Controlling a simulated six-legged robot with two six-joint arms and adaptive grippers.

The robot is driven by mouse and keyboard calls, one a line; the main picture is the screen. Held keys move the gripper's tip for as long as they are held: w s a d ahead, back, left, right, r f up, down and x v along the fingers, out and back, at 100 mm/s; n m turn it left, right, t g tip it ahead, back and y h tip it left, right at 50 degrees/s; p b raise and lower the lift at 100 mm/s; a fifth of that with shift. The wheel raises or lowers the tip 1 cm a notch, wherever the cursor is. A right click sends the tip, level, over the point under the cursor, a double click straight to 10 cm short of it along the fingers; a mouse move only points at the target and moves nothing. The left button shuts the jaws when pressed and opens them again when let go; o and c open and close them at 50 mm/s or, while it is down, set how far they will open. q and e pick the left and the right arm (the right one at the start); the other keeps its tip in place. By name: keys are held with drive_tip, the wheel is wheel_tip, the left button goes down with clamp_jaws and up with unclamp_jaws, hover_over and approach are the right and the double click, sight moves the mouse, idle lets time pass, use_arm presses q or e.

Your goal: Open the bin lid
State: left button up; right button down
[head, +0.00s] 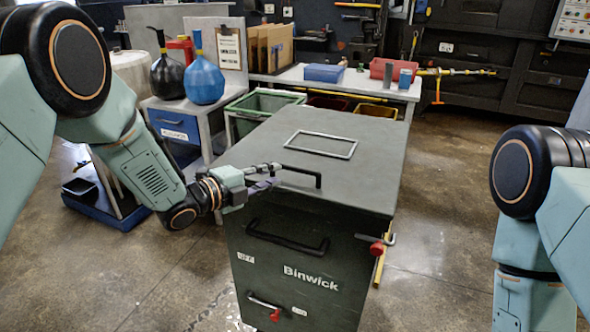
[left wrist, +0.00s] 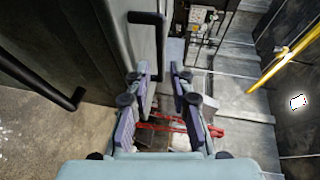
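The dark grey-green bin marked Binwick (head: 310,275) stands in the middle of the head view. Its flat lid (head: 345,150) lies closed on top. A black bar handle (head: 305,175) sits near the lid's front left edge. It also shows as a black bar in the left wrist view (left wrist: 161,45), at the top, ahead of the fingertips. My left gripper (head: 279,174) is at the lid's left edge, beside this handle. Its fingers are apart with nothing held in the left wrist view (left wrist: 160,75). My right gripper is out of view; only the right arm shows.
A second black handle (head: 287,238) is on the bin's front. Red-knobbed latches stand out on the right side (head: 377,246) and low on the front (head: 275,314). A bench (head: 345,85) and a green crate (head: 262,104) are behind the bin. The floor to the right is clear.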

sight(293, 170)
use_arm(q)
drive_tip(key=x, duration=0.7)
drive_tip(key=shift+s+d+r, duration=0.1)
drive_tip(key=shift+s+d, duration=0.15)
drive_tip(key=shift+w+a, duration=0.15)
drive_tip(key=shift+w, duration=0.25)
drive_tip(key=shift+s+d, duration=0.15)
drive_tip(key=shift+d, duration=0.5)
drive_tip(key=shift+a, duration=0.45)
drive_tip(key=c, duration=0.4)
drive_tip(key=shift+d, duration=0.2)
clamp_jaws()
